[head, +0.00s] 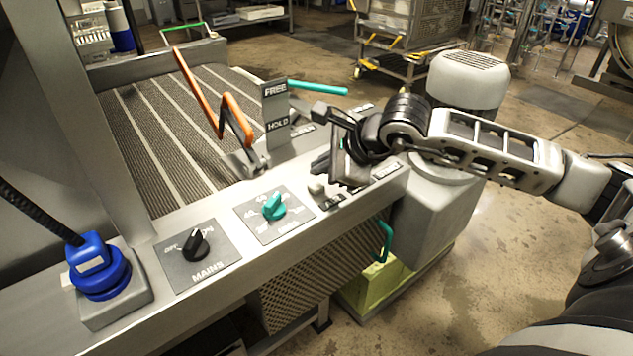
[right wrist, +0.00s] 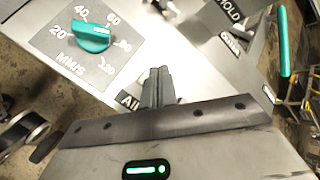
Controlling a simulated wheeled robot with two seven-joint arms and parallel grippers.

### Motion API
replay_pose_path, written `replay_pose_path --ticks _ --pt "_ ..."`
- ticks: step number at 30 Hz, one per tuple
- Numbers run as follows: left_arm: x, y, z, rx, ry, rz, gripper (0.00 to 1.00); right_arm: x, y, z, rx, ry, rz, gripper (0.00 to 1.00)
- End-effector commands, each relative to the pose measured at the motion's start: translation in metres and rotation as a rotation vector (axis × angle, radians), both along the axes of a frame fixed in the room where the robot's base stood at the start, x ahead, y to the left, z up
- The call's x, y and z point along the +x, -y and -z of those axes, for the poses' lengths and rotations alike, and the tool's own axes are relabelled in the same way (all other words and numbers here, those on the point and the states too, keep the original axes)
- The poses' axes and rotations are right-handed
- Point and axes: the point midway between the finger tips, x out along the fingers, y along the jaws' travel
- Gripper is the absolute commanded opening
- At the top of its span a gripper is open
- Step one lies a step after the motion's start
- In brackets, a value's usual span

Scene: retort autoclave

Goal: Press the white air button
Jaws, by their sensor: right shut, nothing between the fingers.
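The white air button (head: 317,187) is a small pale knob on a dark plate on the sloped steel panel in the head view, to the right of the teal dial. My right gripper (head: 319,166) is shut and empty, its fingertips just above and beside the button. I cannot tell whether they touch it. In the right wrist view the closed fingers (right wrist: 158,74) point at the panel beside the partly covered "AIR" label (right wrist: 128,101); the button is hidden there. My left gripper is not in view.
The teal speed dial (head: 274,207), black mains switch (head: 195,244) and blue plug (head: 96,266) sit along the panel to the left. A FREE/HOLD plate (head: 276,104) stands behind, near an orange lever (head: 198,92) and a teal handle (head: 318,88). A ribbed conveyor (head: 165,135) lies beyond.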

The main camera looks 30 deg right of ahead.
Motion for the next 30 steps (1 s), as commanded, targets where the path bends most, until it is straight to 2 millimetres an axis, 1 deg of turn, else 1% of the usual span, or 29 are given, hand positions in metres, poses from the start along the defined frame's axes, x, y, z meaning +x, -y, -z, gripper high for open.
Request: replay_pose_path --ticks 1,3,9,12,30 --pt "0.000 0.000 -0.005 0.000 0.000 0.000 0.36 0.000 0.000 -0.008 -0.001 0.002 0.000 0.00" --pt "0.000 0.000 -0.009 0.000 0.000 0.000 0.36 0.000 0.000 -0.016 0.000 0.002 -0.001 0.00" --pt "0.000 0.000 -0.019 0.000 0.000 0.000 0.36 0.000 0.000 -0.036 0.000 0.003 -0.001 0.00" --pt "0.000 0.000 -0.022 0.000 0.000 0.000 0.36 0.000 0.000 -0.042 0.000 0.002 -0.001 0.00" --pt "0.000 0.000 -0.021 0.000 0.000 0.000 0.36 0.000 0.000 -0.042 0.001 0.001 -0.001 0.00"
